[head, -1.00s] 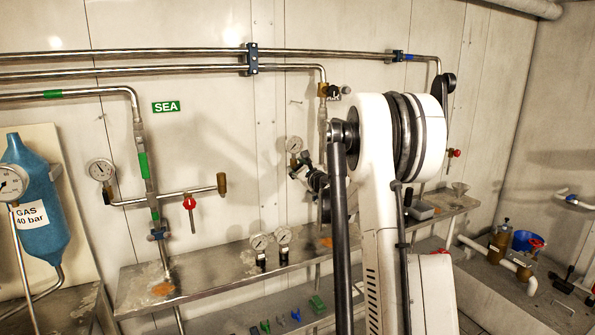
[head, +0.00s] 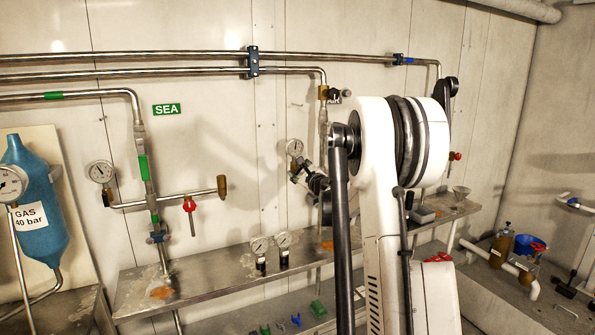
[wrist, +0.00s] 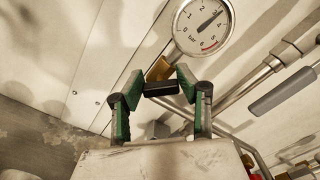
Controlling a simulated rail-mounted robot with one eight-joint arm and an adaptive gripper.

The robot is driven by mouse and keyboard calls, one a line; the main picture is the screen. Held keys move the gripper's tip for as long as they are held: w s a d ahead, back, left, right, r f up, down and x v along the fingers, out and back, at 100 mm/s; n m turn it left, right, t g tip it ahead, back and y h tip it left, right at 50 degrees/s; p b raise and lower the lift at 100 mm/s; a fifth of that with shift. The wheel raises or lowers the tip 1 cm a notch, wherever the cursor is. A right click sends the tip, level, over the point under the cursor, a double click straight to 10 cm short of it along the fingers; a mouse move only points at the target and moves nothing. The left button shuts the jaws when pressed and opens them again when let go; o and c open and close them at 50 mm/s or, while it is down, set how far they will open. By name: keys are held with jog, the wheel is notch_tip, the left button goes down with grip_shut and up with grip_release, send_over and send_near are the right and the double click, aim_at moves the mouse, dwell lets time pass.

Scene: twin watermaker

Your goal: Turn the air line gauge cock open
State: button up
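The air line gauge (wrist: 205,25) is a round white dial at the top of the wrist view, its needle pointing to the upper right. It also shows in the head view (head: 294,147). A brass fitting (wrist: 158,69) sits at its lower left. Below the fitting is a short black bar (wrist: 161,88), which looks like the cock's handle. In the head view, my gripper (head: 303,176) is just below the gauge; my arm partly hides the area.
Steel pipes (head: 160,54) run along the wall. A second gauge (head: 101,172) and a red-handled valve (head: 190,205) are at the left. A pipe with a grey sleeve (wrist: 283,92) lies right of my gripper.

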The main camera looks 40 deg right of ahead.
jog(key=o, duration=0.4)
jog(key=shift+c, duration=0.2)
jog(key=v, duration=1.2)
jog(key=shift+c, duration=0.6)
